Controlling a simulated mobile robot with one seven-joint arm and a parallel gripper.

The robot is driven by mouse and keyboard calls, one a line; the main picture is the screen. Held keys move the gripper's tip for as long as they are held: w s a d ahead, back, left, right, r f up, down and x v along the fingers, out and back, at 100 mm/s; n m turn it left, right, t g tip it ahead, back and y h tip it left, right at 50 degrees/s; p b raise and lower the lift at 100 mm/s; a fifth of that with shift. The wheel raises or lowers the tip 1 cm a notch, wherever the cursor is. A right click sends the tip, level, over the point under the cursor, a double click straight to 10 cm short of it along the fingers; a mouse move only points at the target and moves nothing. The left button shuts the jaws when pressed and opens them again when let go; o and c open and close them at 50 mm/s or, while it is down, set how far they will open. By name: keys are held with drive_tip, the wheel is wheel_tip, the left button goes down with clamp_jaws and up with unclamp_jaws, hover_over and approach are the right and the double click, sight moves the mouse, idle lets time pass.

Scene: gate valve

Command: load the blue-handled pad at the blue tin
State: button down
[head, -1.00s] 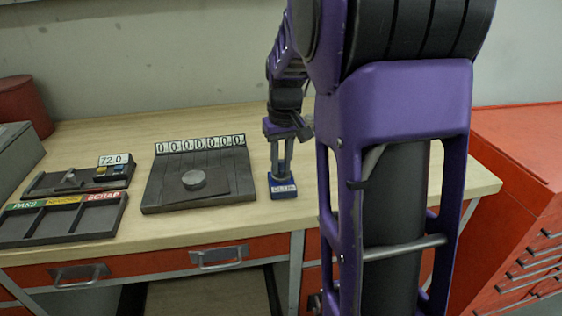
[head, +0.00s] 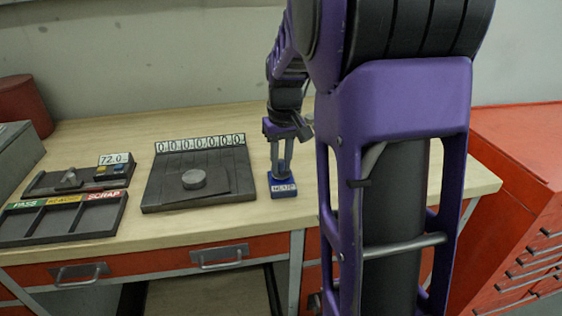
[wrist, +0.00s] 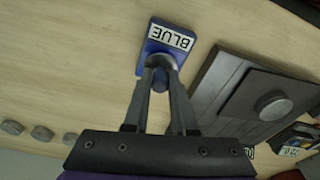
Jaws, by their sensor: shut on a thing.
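The blue tin (head: 284,189) stands on the bench, right of the grey plate. In the wrist view the blue tin (wrist: 153,68) shows its white label reading BLUE. My gripper (head: 282,172) points down at the tin from directly above. In the wrist view my gripper (wrist: 161,78) is shut on the blue-handled pad; the small blue handle (wrist: 159,84) shows between the fingers. The pad's grey round part (wrist: 160,62) is at the tin's open side, against or just over it. The fingers partly hide the pad, so I cannot tell whether it touches.
A dark plate (head: 158,187) with a round grey disc (head: 194,179) and a number strip lies left of the tin. A tray (head: 60,221) labelled PASS and SCRAP and a gauge reading 72.0 (head: 114,160) are further left. Several grey discs (wrist: 42,133) lie on the bench. The bench behind is clear.

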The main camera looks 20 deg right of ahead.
sight(281, 160)
wheel_tip(281, 160, up, 7)
drive_tip(key=p, duration=0.6)
idle(0.9)
